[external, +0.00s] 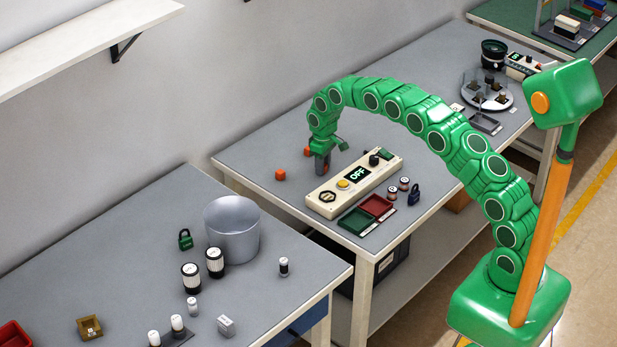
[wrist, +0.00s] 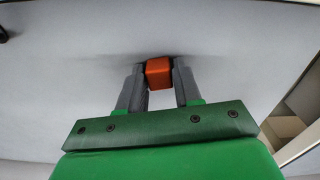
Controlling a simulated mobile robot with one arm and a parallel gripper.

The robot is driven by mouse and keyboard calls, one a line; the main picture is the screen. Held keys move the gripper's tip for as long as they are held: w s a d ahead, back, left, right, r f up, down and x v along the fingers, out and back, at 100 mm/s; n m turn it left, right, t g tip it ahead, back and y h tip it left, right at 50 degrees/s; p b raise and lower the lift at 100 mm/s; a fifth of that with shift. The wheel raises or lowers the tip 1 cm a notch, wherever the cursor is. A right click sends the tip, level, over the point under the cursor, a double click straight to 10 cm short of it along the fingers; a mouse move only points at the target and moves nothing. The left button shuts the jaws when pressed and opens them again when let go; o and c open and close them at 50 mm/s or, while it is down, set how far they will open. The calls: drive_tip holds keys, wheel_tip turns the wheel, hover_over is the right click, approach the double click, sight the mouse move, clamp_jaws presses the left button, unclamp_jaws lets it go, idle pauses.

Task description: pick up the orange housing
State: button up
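An orange block (wrist: 159,72), which looks like the orange housing, sits between the two grey fingertips of my gripper (wrist: 160,82) in the wrist view. The block fills nearly the whole gap. I cannot tell whether the fingers press on it or only flank it. In the external view my gripper (external: 322,163) points down, low over the far table. One orange block (external: 307,151) shows just left of the fingers, and another (external: 280,174) lies farther left on the table. I cannot tell which matches the block in the wrist view.
A cream control box (external: 355,182) reading OFF stands right in front of my gripper. Green and red trays (external: 376,205), small cylinders and a blue padlock (external: 414,194) are nearby. A grey bucket (external: 232,228) stands on the nearer table. The table left of my gripper is mostly clear.

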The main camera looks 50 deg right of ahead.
clamp_jaws()
wheel_tip(320, 180, up, 3)
drive_tip(key=shift+r, duration=0.2)
drive_tip(key=shift+s+r, duration=0.75)
drive_tip(key=shift+s, duration=0.05)
drive_tip(key=s+r, duration=0.8)
drive_tip(key=s, duration=0.4)
drive_tip(key=shift+s+a, duration=0.2)
drive_tip(key=shift+a, duration=0.25)
